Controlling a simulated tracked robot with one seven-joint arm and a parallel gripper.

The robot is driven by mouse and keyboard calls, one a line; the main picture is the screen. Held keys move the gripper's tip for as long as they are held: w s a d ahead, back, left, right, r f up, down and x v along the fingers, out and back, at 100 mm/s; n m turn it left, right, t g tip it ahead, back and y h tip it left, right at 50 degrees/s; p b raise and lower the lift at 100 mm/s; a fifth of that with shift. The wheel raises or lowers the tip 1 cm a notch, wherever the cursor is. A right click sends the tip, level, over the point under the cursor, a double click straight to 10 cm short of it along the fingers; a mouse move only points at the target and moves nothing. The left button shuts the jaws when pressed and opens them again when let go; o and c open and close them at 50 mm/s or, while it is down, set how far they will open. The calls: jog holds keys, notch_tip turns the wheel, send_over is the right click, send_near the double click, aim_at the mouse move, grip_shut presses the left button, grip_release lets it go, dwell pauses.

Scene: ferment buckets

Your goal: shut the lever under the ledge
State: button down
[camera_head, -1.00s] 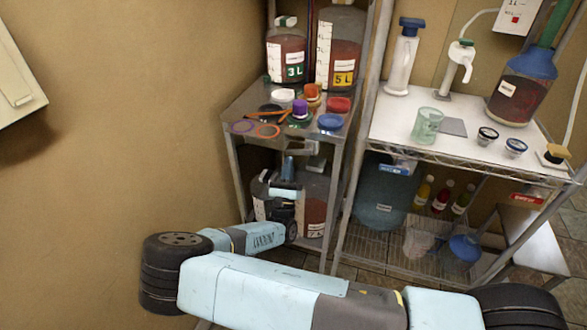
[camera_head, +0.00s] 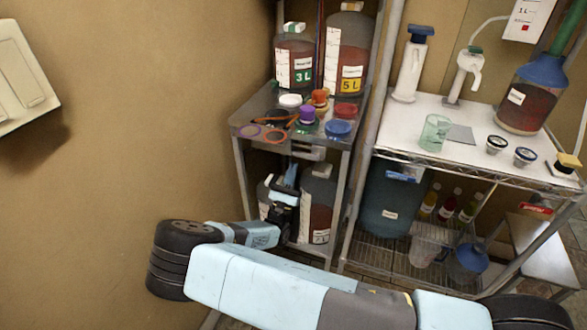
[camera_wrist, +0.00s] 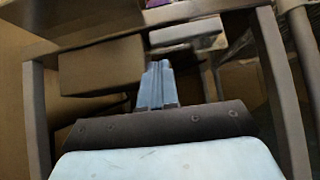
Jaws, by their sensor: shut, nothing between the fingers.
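A small pale grey piece (camera_head: 308,152), which looks like the lever, sits under the front edge of the left rack's upper shelf (camera_head: 262,101). In the wrist view a pale block (camera_wrist: 185,35) sits beneath the ledge (camera_wrist: 190,12); I cannot tell its exact angle. My gripper (camera_head: 290,172) is shut and empty, its light blue fingers pointing up just below the grey piece. In the wrist view my gripper (camera_wrist: 158,68) is just below and left of the pale block. I cannot tell whether they touch.
Jars and coloured lids crowd the upper shelf. A large jar (camera_head: 318,205) stands behind and right of my gripper on the lower shelf. In the wrist view a brown box shape (camera_wrist: 100,66) is left of the fingers. The wall (camera_head: 120,110) is left; a wire rack (camera_head: 400,265) is right.

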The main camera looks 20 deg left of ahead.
jog(key=w+d+f+v, duration=0.1)
jog(key=v, duration=1)
jog(key=shift+s+a+f, duration=0.2)
jog(key=shift+a+f, duration=0.1)
jog(key=shift+a, duration=0.1)
